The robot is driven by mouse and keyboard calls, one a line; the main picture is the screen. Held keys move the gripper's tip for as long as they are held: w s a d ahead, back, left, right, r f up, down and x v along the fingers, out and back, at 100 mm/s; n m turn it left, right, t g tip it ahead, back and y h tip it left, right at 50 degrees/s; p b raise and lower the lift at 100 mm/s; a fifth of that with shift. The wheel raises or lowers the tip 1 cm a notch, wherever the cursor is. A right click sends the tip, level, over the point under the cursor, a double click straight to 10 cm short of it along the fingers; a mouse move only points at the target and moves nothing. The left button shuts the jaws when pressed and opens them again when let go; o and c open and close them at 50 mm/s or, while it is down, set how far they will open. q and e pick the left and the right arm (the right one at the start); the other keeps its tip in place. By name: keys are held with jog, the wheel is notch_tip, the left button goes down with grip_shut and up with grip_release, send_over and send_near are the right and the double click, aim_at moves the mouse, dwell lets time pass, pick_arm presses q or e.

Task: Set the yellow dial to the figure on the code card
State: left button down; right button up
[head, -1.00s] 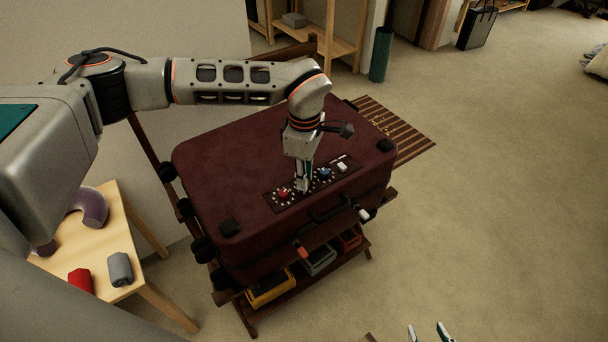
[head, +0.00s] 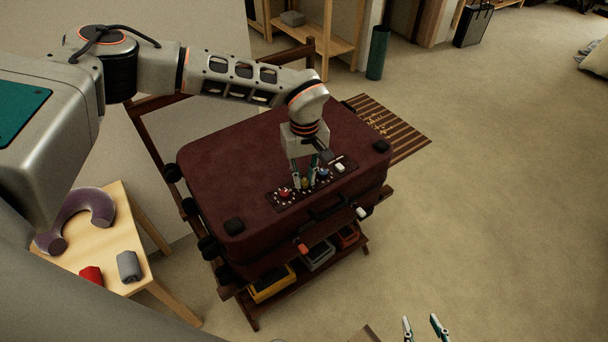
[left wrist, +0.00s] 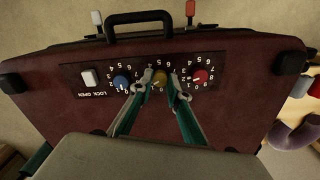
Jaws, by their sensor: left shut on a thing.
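The yellow dial (left wrist: 159,78) is in the middle of the dark panel on the maroon suitcase, between the red dial (left wrist: 200,76) and the blue dial (left wrist: 121,82). In the head view the yellow dial (head: 305,183) shows between the fingertips of my left gripper (head: 304,183). In the left wrist view, my left gripper (left wrist: 160,85) has one finger on each side of the dial, shut on it. The fingers hide part of its figures, and I cannot read its setting. My right gripper (head: 424,328) is open and empty at the bottom edge. I cannot make out a code card.
The suitcase (head: 240,175) lies flat on a wooden rack with several trays below. A white switch (left wrist: 90,78) is at the panel's end, by lock and open lettering. A small table (head: 130,265) stands at left with a neck pillow and rolled cloths.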

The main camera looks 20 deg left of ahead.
aim_at(305, 182)
pick_arm(q)
jog(key=m+p, duration=0.1)
jog(key=m, duration=0.4)
jog(key=shift+m, duration=2)
pick_arm(e)
jog(key=shift+w+r, duration=0.15)
jog(key=shift+r, duration=0.45)
jog(key=shift+w+r, duration=0.15)
jog(key=shift+r, duration=0.4)
pick_arm(q)
jog(key=c, duration=1.9)
grip_release()
pick_arm(e)
jog(key=shift+w+r, duration=0.1)
jog(key=shift+r, duration=0.1)
pick_arm(q)
jog(key=shift+r, duration=0.1)
pick_arm(e)
jog(key=shift+f, duration=0.15)
pick_arm(q)
notch_tip(305, 182, up, 12)
